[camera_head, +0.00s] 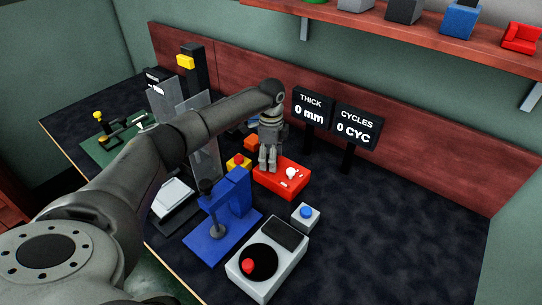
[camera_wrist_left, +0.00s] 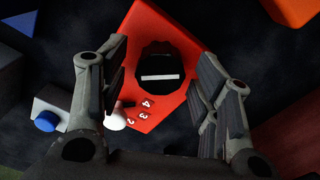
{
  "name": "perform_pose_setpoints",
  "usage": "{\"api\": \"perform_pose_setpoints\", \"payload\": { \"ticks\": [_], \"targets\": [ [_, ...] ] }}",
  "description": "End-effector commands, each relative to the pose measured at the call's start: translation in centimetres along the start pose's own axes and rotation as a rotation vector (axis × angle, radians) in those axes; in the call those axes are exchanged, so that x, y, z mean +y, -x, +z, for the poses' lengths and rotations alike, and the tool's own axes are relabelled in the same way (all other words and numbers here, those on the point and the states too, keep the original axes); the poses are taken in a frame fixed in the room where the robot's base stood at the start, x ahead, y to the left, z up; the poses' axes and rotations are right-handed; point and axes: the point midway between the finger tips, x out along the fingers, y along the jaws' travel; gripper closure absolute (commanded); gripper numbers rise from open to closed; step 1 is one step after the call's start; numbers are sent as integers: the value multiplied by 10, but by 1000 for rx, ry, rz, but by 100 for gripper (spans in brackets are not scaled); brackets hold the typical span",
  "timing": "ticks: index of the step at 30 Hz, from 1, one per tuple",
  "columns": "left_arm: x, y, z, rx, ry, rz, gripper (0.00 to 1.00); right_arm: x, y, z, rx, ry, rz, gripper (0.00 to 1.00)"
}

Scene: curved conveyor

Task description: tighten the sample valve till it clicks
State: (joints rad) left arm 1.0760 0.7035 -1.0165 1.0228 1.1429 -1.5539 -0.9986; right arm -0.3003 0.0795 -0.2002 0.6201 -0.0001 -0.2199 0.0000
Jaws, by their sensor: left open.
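A red box (camera_head: 291,185) stands on the dark bench below the two displays; it also shows in the left wrist view (camera_wrist_left: 143,24). On it is a black many-sided knob (camera_wrist_left: 158,62) with a white bar across it. Printed numbers and a white round knob (camera_head: 292,173) sit near its edge, the white knob also in the left wrist view (camera_wrist_left: 115,121). No label names a valve. My left gripper (camera_head: 268,168) points down over the red box. In the wrist view its open fingers (camera_wrist_left: 163,65) are either side of the black knob; contact cannot be told. My right gripper is not in view.
A blue press (camera_head: 234,202), a grey box with a red knob (camera_head: 270,268) and a blue button box (camera_head: 306,215) stand nearby. Displays read THICK 0 mm (camera_head: 311,106) and CYCLES 0 CYC (camera_head: 356,125). The bench's right side is clear.

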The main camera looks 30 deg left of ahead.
Motion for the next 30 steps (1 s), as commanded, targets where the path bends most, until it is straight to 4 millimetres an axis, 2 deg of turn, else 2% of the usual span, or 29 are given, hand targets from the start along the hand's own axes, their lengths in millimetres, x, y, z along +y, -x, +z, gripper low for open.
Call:
{"api": "perform_pose_setpoints", "payload": {
  "ticks": [4, 15, 20, 30],
  "targets": [
    [0, 0, 0, 0, 0, 0, 42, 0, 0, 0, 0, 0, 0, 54],
    [0, 0, 0, 0, 0, 1, 88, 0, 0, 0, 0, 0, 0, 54],
    [0, 2, 0, 0, -29, 2, 88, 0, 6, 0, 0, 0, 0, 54],
    [1, 2, 0, 1, -276, 4, 88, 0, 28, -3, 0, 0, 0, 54]
  ]
}}
